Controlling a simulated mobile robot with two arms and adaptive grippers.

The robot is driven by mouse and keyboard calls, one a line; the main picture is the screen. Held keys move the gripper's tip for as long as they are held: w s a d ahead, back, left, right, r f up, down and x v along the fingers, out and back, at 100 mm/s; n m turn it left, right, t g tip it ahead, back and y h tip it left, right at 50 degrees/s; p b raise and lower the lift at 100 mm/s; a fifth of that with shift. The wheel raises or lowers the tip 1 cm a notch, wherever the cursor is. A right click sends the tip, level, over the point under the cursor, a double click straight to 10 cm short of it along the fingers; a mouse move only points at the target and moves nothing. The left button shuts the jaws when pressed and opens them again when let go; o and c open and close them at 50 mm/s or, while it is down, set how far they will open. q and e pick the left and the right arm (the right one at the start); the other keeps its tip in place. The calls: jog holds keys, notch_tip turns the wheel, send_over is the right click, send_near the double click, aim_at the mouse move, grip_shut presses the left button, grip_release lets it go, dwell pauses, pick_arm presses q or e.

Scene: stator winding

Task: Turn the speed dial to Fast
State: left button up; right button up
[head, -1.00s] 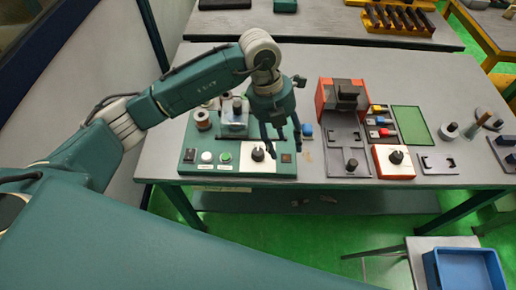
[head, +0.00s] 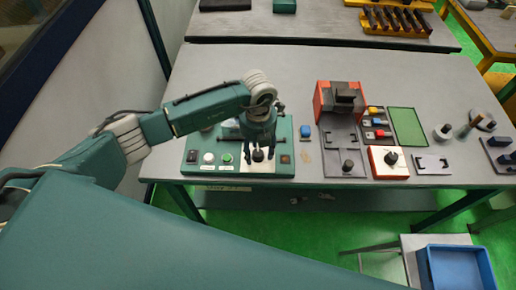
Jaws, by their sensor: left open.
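The green winding machine panel (head: 190,183) stands at the front left of the table. A black dial (head: 258,155) sits on its white plate (head: 258,168), at the front right of the panel. My left gripper (head: 260,156) points down over this dial, open, with its fingers on either side of the knob. I cannot tell whether they touch it. The dial is partly hidden by the fingers, and its pointer and any Fast mark are too small to read. My right gripper is out of view.
A white button (head: 208,157), a green button (head: 226,158) and a dark switch (head: 286,159) are close by on the panel. A red box with another black knob (head: 391,158) stands to the right. A blue-topped part (head: 305,132) lies between.

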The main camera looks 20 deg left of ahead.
pick_arm(q)
jog(key=shift+f, duration=0.1)
jog(key=c, duration=1.2)
jog(key=shift+o, duration=0.2)
jog(key=shift+f+m+b, duration=0.1)
jog(key=shift+m+b, duration=0.3)
jog(key=shift+b, duration=0.3)
jog(key=m+b, duration=1.3)
jog(key=b, duration=0.5)
jog(key=shift+w+f+m, duration=0.1)
jog(key=shift+f+m, duration=0.05)
jog(key=shift+m, duration=0.25)
jog(key=shift+r+m+b, duration=0.25)
jog(key=shift+m+b, duration=1.45)
jog(key=o, duration=1.2)
jog(key=shift+c, duration=0.2)
